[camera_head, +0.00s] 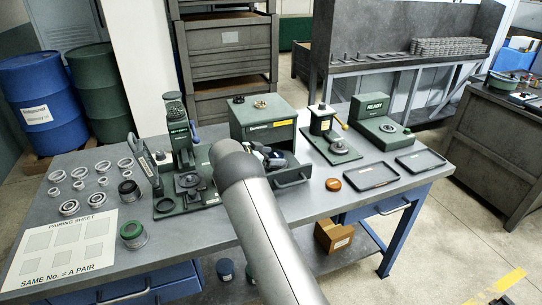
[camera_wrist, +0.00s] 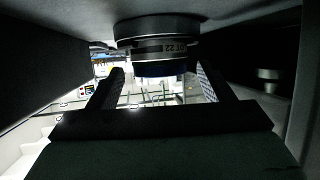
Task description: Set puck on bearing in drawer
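The green cabinet (camera_head: 262,118) stands mid-table, with its drawer (camera_head: 292,180) pulled open toward me. My gripper (camera_head: 268,157) is inside or just over the drawer, partly hidden by my own forearm. In the wrist view a round stack shows ahead of my gripper (camera_wrist: 160,72). It has a wide dark disc, a grey metal ring (camera_wrist: 165,46) marked with "22", and a dark round end (camera_wrist: 160,69) between my two fingers. The fingers stand apart, with a narrow gap seeming to show on each side. I cannot tell for sure which part is puck and which is bearing.
Several loose bearings (camera_head: 69,207) and a pairing sheet (camera_head: 62,250) lie at left. A dark green press (camera_head: 178,140) stands left of the cabinet. An orange disc (camera_head: 333,184) and two trays (camera_head: 371,176) lie at right. The drawer walls leave little room around my gripper.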

